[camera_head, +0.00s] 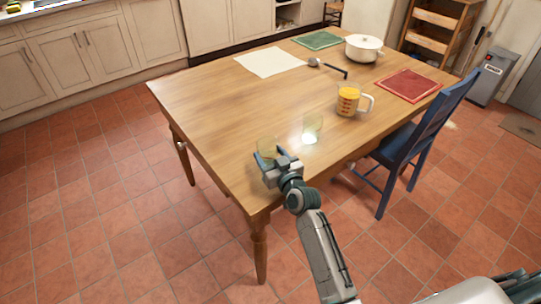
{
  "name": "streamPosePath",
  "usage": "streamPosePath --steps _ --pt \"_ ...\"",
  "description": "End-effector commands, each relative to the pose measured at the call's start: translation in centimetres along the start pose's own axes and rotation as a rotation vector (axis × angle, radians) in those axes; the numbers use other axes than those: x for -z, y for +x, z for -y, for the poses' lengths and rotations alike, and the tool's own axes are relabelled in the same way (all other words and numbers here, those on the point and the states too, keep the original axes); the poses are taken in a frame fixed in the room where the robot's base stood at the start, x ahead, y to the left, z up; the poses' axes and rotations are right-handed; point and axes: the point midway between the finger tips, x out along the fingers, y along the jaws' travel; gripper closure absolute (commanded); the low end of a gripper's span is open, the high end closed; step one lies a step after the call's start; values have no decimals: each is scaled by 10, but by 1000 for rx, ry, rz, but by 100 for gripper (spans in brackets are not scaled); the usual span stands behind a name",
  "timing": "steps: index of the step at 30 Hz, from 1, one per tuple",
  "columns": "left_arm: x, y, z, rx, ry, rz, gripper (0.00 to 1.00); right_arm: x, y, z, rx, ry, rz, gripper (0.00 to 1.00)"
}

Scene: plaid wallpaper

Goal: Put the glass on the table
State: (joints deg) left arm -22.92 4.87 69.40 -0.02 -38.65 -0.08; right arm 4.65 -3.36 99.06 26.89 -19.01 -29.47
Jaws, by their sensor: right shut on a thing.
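My right gripper (275,160) is over the near edge of the wooden table (205,105). It is shut on a clear glass (266,145), which shows just past the fingers and looks upright. Whether the base of this glass touches the tabletop cannot be told. A second clear glass-like object (312,127) stands on the table to the right of the gripper, with a bright glint at its base. My left gripper is not in view.
A blue chair (425,125) stands at the right side. The table's left part is clear.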

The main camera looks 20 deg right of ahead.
Motion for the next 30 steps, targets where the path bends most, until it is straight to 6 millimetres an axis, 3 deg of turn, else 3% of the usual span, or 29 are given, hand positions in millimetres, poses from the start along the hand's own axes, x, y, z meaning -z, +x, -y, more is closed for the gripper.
streamPosePath --steps 4,5,8,20,23,26,30 --pt "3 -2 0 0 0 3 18 -2 0 0 0 0 -1 68" --pt "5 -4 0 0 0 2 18 -2 0 0 0 0 0 37" --pt "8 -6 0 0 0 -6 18 -1 0 0 0 0 0 19" --pt "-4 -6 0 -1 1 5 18 2 0 0 0 1 0 19" --pt "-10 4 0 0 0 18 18 -1 -15 0 0 1 1 19" --pt "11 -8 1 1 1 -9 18 -2 -37 0 0 1 2 19" --pt "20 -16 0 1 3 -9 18 -2 -69 0 0 0 1 19"
